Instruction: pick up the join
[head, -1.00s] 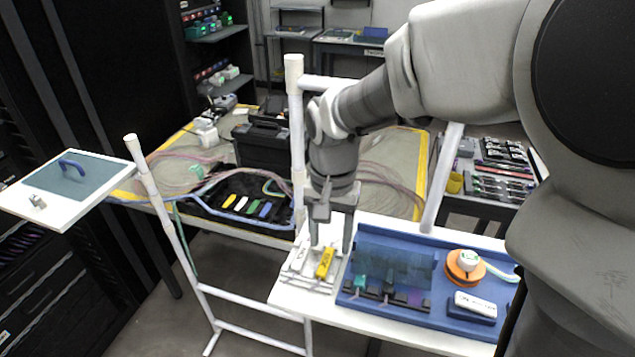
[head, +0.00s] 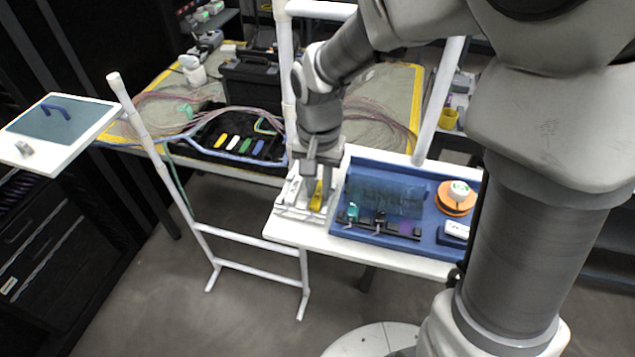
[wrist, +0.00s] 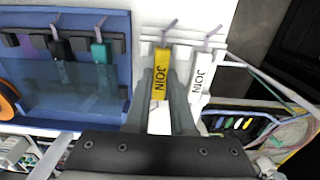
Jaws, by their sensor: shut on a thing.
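A yellow piece marked JOIN (wrist: 160,72) stands in a white rack (head: 291,212) at the left end of the white table; in the head view the yellow piece (head: 316,196) is partly hidden by my gripper. My gripper (head: 317,190) points down over it, its two fingers on either side and shut on it. In the wrist view my gripper (wrist: 162,85) has the yellow piece between its fingers. A white piece marked JOIN (wrist: 199,75) stands beside it, outside the fingers. The piece's far end still appears to be at the rack.
A blue tray (head: 345,222) with a translucent teal panel (head: 385,198), dark holders and an orange spool (head: 455,200) is just right of the rack. A white-tube frame (head: 172,200) stands left. A black toolbox (head: 250,80) is behind.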

